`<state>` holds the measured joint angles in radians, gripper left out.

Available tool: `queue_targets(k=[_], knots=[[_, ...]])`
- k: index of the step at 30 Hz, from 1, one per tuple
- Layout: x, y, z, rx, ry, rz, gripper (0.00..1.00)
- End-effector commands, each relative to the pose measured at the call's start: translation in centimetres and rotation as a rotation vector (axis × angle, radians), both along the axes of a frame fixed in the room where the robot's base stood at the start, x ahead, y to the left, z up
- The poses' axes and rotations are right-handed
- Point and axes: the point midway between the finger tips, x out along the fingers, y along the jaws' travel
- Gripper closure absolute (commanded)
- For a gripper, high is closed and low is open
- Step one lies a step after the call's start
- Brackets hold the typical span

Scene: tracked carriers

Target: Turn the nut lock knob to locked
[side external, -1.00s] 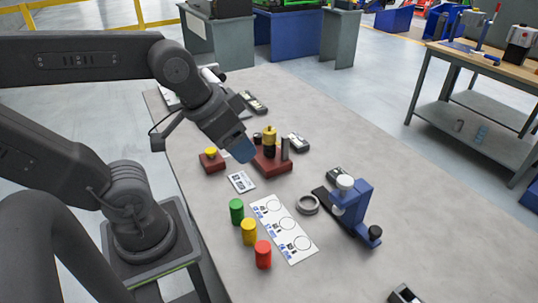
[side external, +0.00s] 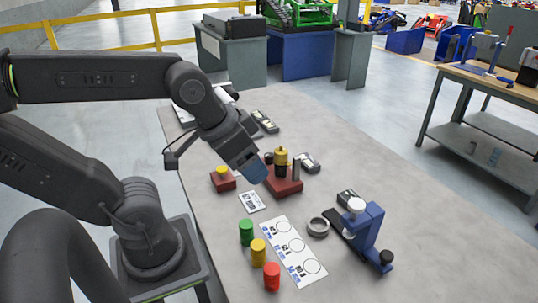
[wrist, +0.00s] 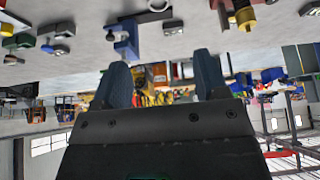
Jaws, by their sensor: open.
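A dark red block (side external: 287,187) stands on the table and carries a brass-yellow and black fitting (side external: 281,157) and a grey upright post (side external: 296,169). In the wrist view the fitting (wrist: 245,16) shows at the top right, cut by the edge. I cannot tell which part is the nut lock knob, or its setting. A smaller red block with a yellow knob (side external: 222,170) stands to the left. My gripper (side external: 254,172), with blue fingers, is tilted down just left of the larger block. In the wrist view its fingers (wrist: 161,75) are apart with nothing between them.
Green (side external: 246,233), yellow (side external: 258,252) and red (side external: 272,276) cylinders stand beside a white card with circles (side external: 297,262). A grey ring (side external: 318,227) and a blue clamp-like fixture (side external: 369,228) stand to the right. The table's right side is mostly clear.

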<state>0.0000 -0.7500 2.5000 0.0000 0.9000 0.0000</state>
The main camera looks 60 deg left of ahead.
Motion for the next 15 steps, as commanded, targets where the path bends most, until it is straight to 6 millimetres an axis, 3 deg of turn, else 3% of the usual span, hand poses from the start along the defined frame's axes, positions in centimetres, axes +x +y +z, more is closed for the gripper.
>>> queue_targets(k=[5, 8, 15], knots=[[0.9, 0.5, 0.3, 0.012, 0.019, 0.001, 0.43], [2.9, 1.8, 0.8, 0.039, 0.063, -0.004, 0.43], [10.2, 8.5, 0.9, 0.099, 0.232, -0.049, 0.43]])
